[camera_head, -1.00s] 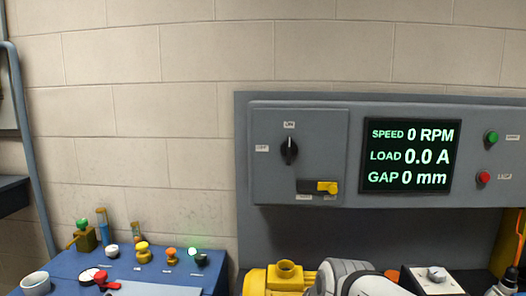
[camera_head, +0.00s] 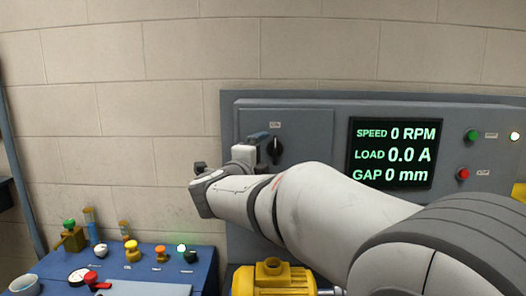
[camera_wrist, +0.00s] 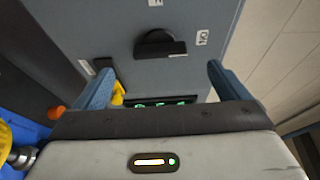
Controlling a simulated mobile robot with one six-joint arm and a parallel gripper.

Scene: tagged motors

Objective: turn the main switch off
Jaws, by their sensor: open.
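The main switch is a black rotary knob (camera_head: 275,150) on the grey panel (camera_head: 310,130). Its handle is upright, towards the ON label (camera_head: 275,125). In the wrist view the knob (camera_wrist: 160,48) lies ahead between my fingers, with its bar pointing right to the ON label (camera_wrist: 203,38). My gripper (camera_head: 257,138) is just left of the knob in the head view, partly hidden by my wrist. In the wrist view my gripper (camera_wrist: 159,76) has its two blue fingers wide apart and empty. I see no contact with the knob.
A yellow lever (camera_wrist: 118,91) is near the left finger in the wrist view. The display (camera_head: 391,153) reads 0 RPM. Green (camera_head: 472,135) and red (camera_head: 463,174) buttons are to its right. A blue bench (camera_head: 140,262) with several knobs stands lower left.

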